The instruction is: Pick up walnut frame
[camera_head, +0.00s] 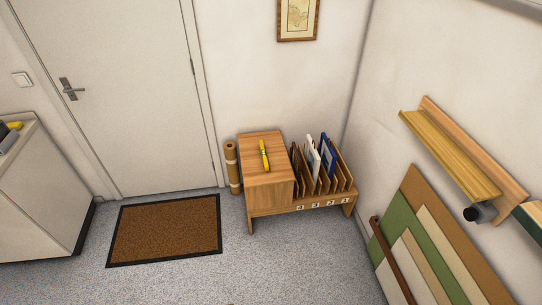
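A low wooden bench with a slotted rack (348,181) stands in the corner by the right wall. A dark brown frame edge (295,157), walnut-like in colour, shows upright in the leftmost part of the rack, next to the cabinet top; most of it is hidden. A white frame (313,157) and a blue frame (328,154) stand upright to its right. A brown wooden frame with a map-like print (298,18) hangs on the back wall. I cannot tell for sure which brown frame is walnut. My gripper is not in view.
A yellow tool (264,155) lies on the cabinet top (262,180). A brown roll (232,168) stands beside it. A doormat (165,230) lies before the door. Large boards (420,240) lean at right below a wall shelf (455,160). The middle floor is clear.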

